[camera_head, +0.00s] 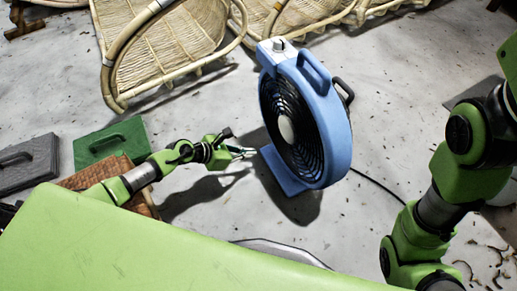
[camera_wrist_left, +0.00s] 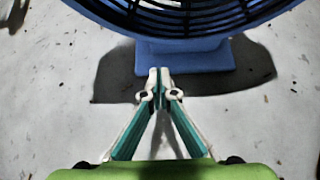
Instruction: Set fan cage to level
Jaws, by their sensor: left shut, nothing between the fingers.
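A blue floor fan stands on the concrete floor in the head view. Its round fan cage (camera_head: 335,130) has a black grille (camera_head: 290,125) facing left, a blue handle on top and a flat blue base (camera_head: 281,172). I cannot tell from these views exactly how far the cage is tilted. My left gripper (camera_head: 250,153) is shut and empty, low in front of the fan near the base. In the left wrist view its closed fingertips (camera_wrist_left: 159,74) point at the fan base (camera_wrist_left: 185,58), below the cage's lower rim (camera_wrist_left: 190,28). My right gripper is out of view.
Rattan chairs (camera_head: 165,55) stand behind, at the upper left. A green case (camera_head: 110,140) and a grey case (camera_head: 28,165) lie at left, near a brown woven item (camera_head: 95,175). A black cord (camera_head: 378,186) runs from the fan. Floor right of the fan is mostly clear.

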